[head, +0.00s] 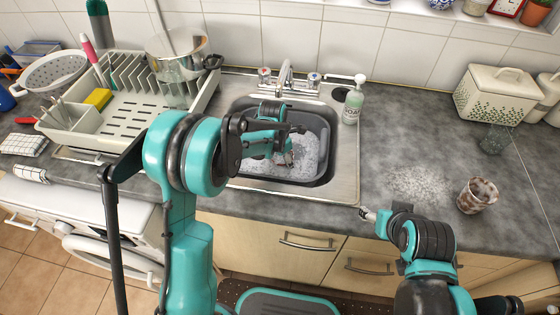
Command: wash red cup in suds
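The sink basin (327,178) is dark grey and holds white suds (310,150). My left gripper (284,158) reaches down into the basin, at the suds. Its fingers are small and partly hidden by my own arm, so I cannot tell whether they hold anything. No red cup can be clearly made out; a small reddish-brown patch shows by the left fingertips. My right gripper (367,213) is low at the counter's front edge, right of the sink, with no object visible at it. Its finger opening is too small to judge.
A smeared brown-and-white glass (478,196) and a clear glass (494,140) stand on the right counter (400,130). A soap bottle (353,102) stands behind the sink by the tap (286,78). A dish rack (130,128) with a pot (178,58) is at left. Foam spots the right counter.

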